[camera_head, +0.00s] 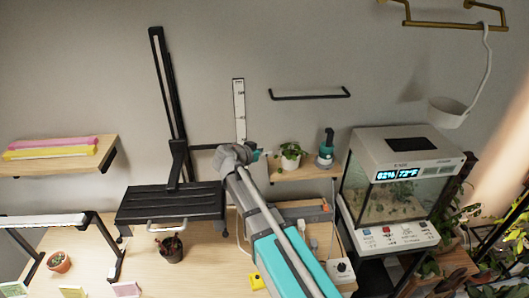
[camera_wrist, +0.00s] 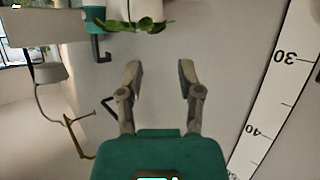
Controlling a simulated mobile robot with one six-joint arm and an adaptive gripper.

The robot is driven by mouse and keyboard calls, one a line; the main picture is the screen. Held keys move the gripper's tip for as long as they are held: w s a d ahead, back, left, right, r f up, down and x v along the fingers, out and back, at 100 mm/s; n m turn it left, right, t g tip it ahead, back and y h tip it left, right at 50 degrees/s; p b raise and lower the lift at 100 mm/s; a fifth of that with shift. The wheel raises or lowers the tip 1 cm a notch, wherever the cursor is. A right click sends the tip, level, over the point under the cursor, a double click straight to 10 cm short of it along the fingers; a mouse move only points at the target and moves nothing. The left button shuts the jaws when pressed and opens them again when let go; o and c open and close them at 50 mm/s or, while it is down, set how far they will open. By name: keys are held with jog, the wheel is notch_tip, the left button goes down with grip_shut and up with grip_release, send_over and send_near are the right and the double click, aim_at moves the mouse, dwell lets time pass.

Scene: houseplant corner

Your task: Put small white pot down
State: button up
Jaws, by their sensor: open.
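The small white pot (camera_head: 290,162) with a green leafy plant stands upright on the small wooden wall shelf (camera_head: 305,174). My gripper (camera_head: 258,155) is just left of the pot in the head view, and its fingers are hard to make out there. In the wrist view my gripper (camera_wrist: 160,68) is open, with nothing between its two fingers. The plant's leaves (camera_wrist: 140,24) show beyond the fingertips at the top edge, apart from them. The pot itself is mostly cut off there.
A teal bottle (camera_head: 326,150) stands right of the pot on the same shelf. A terrarium (camera_head: 400,170) is further right, below a hanging white planter (camera_head: 447,112). A ruler strip (camera_head: 239,110) is on the wall behind my gripper. A black stand (camera_head: 170,203) is left.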

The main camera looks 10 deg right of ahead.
jog(key=s+d+f+n+g+y, duration=0.2)
jog(key=s+d+f+g+y, duration=0.1)
jog(key=s, duration=0.5)
jog(key=s+d+f+n+g+y, duration=0.2)
jog(key=s+f+n+g+y, duration=0.1)
jog(key=s, duration=0.5)
jog(key=s+d+f+n+g+y, duration=0.3)
jog(key=s+f+y, duration=0.1)
jog(key=s, duration=0.4)
jog(key=shift+d+f, duration=0.35)
jog(key=shift+f, duration=0.45)
jog(key=shift+s, duration=0.1)
